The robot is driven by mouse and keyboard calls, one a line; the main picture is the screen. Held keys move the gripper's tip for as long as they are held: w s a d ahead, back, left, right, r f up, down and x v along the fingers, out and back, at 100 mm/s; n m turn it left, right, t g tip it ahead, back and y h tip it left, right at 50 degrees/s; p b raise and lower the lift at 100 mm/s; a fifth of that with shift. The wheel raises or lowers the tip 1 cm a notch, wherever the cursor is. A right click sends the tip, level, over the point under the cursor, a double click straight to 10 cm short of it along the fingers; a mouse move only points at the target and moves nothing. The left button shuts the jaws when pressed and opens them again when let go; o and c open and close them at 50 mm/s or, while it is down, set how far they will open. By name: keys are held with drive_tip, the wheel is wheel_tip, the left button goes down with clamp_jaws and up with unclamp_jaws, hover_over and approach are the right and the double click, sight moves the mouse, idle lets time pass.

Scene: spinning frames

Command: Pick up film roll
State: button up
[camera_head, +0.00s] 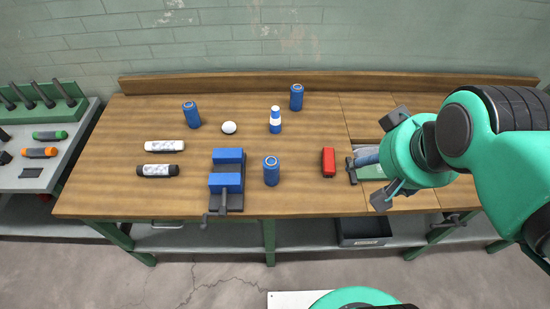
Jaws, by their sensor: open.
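I cannot tell for certain which thing is the film roll. Three blue cylinders with ringed tops stand upright on the workbench (300,200): the left cylinder (191,115), the back cylinder (296,97) and the front cylinder (271,171). A white labelled tube (165,146) and a black labelled tube (158,171) lie at the left. My gripper (388,158) is open over the bench's right part, its fingers spread wide. A green item with a blue-grey part (367,157) lies just left of it, partly hidden by it. I see nothing held.
A blue vise (227,182) stands at the bench's front edge. A red block (328,162), a white ball (229,127) and a blue-and-white bottle (275,120) are on the bench. A grey side table (50,183) with tools stands left. A wooden ledge (330,84) runs along the back.

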drive_tip(key=w, duration=0.1)
drive_tip(key=g+p, duration=0.2)
drive_tip(key=g, duration=0.4)
hover_over(271, 162)
drive_tip(key=shift+n, duration=0.3)
drive_tip(key=f, duration=2.4)
drive_tip(key=shift+w+d+f, duration=0.1)
drive_tip(key=shift+w+f, duration=0.15)
drive_tip(key=shift+f, duration=0.25)
drive_tip(key=shift+f, duration=0.1)
drive_tip(key=shift+f+b, duration=0.65)
drive_tip(key=shift+f, duration=3.5)
drive_tip(key=shift+f, duration=0.1)
